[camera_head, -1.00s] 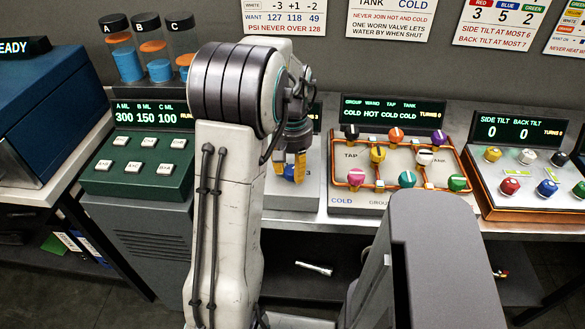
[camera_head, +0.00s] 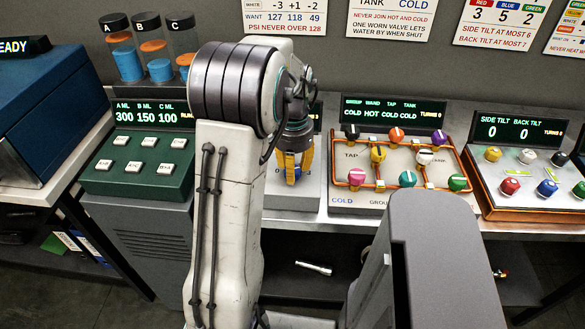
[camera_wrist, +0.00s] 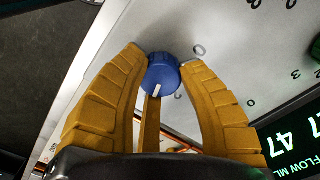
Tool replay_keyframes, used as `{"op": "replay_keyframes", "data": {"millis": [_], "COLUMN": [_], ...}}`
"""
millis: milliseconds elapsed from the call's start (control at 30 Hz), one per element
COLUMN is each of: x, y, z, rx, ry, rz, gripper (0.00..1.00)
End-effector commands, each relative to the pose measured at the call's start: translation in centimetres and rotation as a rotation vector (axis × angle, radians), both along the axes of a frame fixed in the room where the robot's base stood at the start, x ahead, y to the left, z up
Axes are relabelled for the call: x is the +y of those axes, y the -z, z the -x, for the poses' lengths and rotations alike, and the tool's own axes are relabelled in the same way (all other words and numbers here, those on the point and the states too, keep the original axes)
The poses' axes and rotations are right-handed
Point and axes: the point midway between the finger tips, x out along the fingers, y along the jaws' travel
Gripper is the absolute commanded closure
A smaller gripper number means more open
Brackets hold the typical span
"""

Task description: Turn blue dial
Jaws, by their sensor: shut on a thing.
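The blue dial (camera_wrist: 161,72) sits on a pale panel (camera_wrist: 225,40) in the wrist view, with its white mark toward the bottom of the picture. My gripper (camera_wrist: 163,62) has its yellow fingers around the dial, one at each side and another below it, shut on it. In the head view my gripper (camera_head: 293,180) is down at the panel between the green console and the pipe board. My arm hides much of that panel and its screen. A numbered scale shows on the panel, partly hidden.
A green console (camera_head: 140,175) with white buttons stands to the left. The copper pipe board (camera_head: 395,168) with several coloured knobs is close on the right. A tilt panel (camera_head: 525,185) stands farther right. A small flashlight-like object (camera_head: 313,268) lies on the shelf below.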

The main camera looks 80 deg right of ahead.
Motion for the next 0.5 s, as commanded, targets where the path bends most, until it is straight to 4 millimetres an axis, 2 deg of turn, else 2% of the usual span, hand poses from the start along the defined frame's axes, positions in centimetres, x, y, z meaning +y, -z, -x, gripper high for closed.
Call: {"op": "replay_keyframes", "data": {"millis": [467,500], "x": [-0.39,-0.39], "y": [-0.12,-0.12], "z": [0.13,0.13], "rx": [0.001,0.001], "ry": [0.018,0.018], "rz": [0.014,0.014], "gripper": [0.96,0.62]}}
